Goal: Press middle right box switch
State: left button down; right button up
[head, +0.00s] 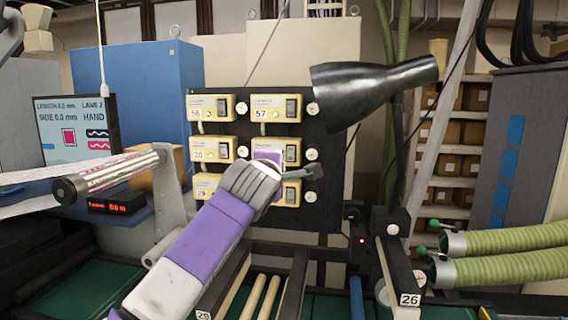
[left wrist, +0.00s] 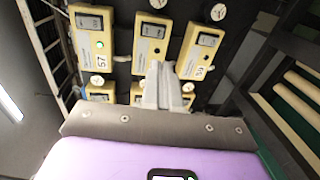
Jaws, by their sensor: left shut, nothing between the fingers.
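The dark panel (head: 240,112) carries yellow switch boxes in two columns of three rows. The middle right box's dark rocker switch (head: 292,152) shows in the head view; my gripper hides part of the box's lower left. In the left wrist view, the middle right box (left wrist: 150,50) is the centre one of the nearer three, with its switch (left wrist: 153,30) uncovered. My left gripper (head: 308,172) is shut and empty, in front of the panel just below that switch. In the wrist view its fingertips (left wrist: 160,66) overlap the box's lower edge. I cannot tell whether they touch.
The top right box (head: 274,107), marked 57, sits above. The bottom right box (head: 288,194) is partly hidden by my arm. A black funnel-shaped shade (head: 370,88) juts out to the upper right. Rollers and rails (head: 268,295) lie below the panel.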

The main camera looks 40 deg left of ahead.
aim_at(290, 159)
pick_arm(q)
jog(key=p+x, duration=0.6)
jog(key=x, duration=0.6)
jog(key=shift+w, duration=0.15)
jog(key=shift+w+a+f+p, duration=0.15)
jog(key=shift+w+a+p, duration=0.2)
jog(key=shift+w+p, duration=0.2)
jog(key=shift+s, duration=0.1)
